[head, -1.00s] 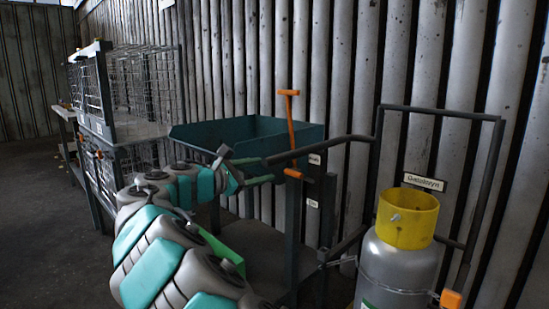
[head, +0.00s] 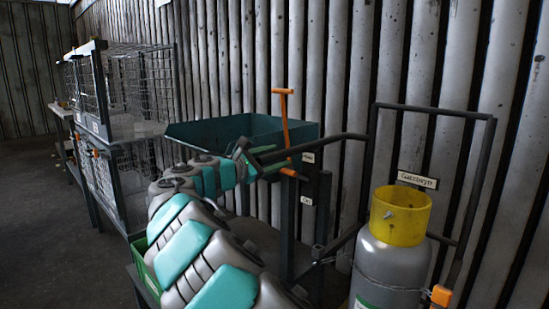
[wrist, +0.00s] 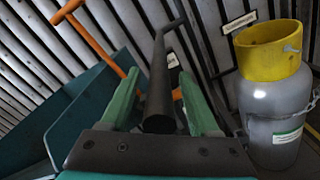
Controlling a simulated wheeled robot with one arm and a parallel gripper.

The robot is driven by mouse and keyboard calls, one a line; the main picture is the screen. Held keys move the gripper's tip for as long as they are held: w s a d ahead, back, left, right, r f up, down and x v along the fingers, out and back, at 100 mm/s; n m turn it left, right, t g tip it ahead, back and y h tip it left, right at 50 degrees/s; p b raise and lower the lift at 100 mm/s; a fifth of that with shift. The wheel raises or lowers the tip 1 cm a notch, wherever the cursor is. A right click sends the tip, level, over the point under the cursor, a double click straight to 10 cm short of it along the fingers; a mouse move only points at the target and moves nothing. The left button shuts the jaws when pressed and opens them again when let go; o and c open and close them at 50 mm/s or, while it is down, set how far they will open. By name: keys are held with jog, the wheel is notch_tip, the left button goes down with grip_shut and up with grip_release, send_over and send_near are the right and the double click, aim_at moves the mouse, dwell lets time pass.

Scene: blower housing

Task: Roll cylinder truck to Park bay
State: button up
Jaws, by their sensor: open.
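The cylinder truck (head: 489,170) is a dark tubular frame by the ribbed wall at the right. It carries a grey gas cylinder (head: 391,266) with a yellow collar (head: 401,215), also in the wrist view (wrist: 273,110). A dark handle bar (head: 330,143) reaches left from the frame. My gripper (head: 276,160) is open at the bar's left end. In the wrist view the bar's round end (wrist: 158,122) shows between my green fingers (wrist: 160,90), with a finger on each side. I cannot tell whether they touch it. No Park bay marking can be made out.
A teal open bin (head: 225,137) on a dark stand and an orange T-handle (head: 284,118) are close beside my gripper. Wire mesh cages (head: 140,85) stand along the wall at the left. A small sign (head: 418,180) hangs behind the cylinder. Floor (head: 45,215) is free at the left.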

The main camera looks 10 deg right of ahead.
grip_shut()
dwell(0.4)
jog(key=shift+f, duration=0.1)
dwell(0.8)
